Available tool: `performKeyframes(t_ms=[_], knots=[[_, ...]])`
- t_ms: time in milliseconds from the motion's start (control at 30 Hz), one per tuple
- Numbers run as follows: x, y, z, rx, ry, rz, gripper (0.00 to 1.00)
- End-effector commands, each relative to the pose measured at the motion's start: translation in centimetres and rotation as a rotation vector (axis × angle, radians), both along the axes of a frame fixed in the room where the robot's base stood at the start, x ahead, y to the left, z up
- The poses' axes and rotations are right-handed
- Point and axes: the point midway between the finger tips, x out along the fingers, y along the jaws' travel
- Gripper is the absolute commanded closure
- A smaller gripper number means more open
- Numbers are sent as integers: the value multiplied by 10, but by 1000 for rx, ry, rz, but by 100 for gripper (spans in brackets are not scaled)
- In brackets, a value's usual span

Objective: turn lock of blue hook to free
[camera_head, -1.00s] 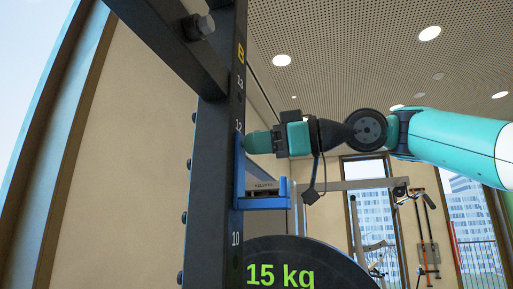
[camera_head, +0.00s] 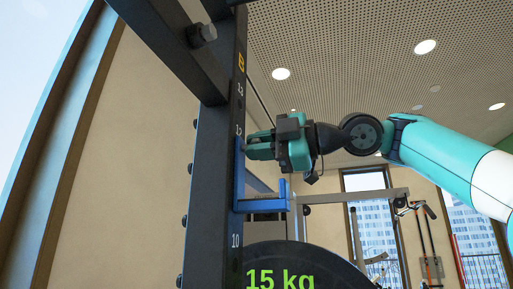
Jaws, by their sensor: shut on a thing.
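The blue hook (camera_head: 239,188) is mounted on the dark rack upright (camera_head: 212,180), between the marks 12 and 10. Its short arm sticks out to the right with an upturned end. My gripper (camera_head: 252,146) is at the top of the hook, close against the upright, and comes in from the right. It is shut on the lock at the hook's top. The lock itself is mostly hidden by the fingers, so its turn position cannot be told.
A dark weight plate (camera_head: 300,263) marked 15 kg stands below the hook. A dark beam (camera_head: 170,45) with a bolt (camera_head: 203,34) juts out at upper left. A horizontal grey bar (camera_head: 350,196) and hanging gear (camera_head: 425,235) are farther back at right.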

Motion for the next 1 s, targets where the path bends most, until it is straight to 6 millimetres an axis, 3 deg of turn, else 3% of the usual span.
performKeyframes(t_ms=[400,1000], knots=[[2,-2,3,-63,-198,-8,100],[1,-2,4,-75,-234,-9,100]])
